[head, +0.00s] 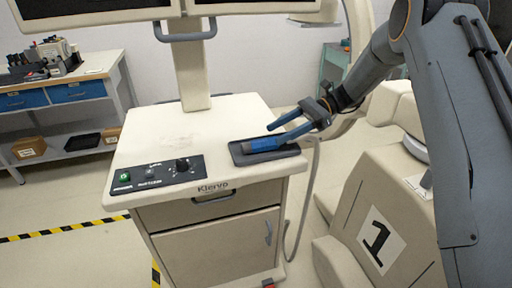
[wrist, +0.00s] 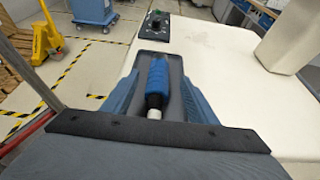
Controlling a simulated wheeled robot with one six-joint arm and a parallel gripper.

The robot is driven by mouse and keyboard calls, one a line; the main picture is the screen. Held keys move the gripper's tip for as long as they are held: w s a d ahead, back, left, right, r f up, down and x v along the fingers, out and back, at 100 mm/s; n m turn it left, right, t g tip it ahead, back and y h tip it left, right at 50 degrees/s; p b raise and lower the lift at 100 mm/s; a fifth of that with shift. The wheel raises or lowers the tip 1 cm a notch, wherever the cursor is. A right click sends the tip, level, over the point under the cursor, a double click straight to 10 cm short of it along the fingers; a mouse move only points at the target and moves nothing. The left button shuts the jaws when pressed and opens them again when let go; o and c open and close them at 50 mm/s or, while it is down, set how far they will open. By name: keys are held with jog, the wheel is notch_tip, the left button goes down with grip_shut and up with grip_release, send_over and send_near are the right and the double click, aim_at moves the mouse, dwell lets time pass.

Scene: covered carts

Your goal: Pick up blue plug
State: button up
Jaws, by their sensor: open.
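The blue plug (wrist: 158,78) lies in a dark tray (wrist: 176,61) on the cream cart top. It has a ribbed blue body and a pale metal end that points toward my wrist camera. In the head view the plug (head: 264,142) rests in the tray (head: 238,155) near the cart's right edge. My gripper (head: 270,135) is open, with its blue fingers at the tray. In the wrist view the fingers of my gripper (wrist: 157,95) stand on either side of the plug, with a gap on each side. The fingertips are partly hidden there.
A monitor post (head: 194,62) rises at the back. A cream machine marked 1 (head: 378,240) stands to the right.

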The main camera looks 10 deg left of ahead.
aim_at(266, 139)
jog(key=shift+s+a+f+p, duration=0.15)
jog(key=shift+s+a+p, duration=0.25)
jog(key=shift+a, duration=0.25)
jog(key=shift+s+a+f+p, duration=0.2)
jog(key=shift+a+f+p, duration=0.15)
jog(key=shift+a+p, duration=0.1)
jog(key=p+x, duration=0.2)
jog(key=x, duration=0.2)
jog(key=shift+s+a+f+p, duration=0.15)
jog(key=shift+a+f+p, duration=0.05)
jog(key=shift+p, duration=0.1)
jog(key=c, duration=1.3)
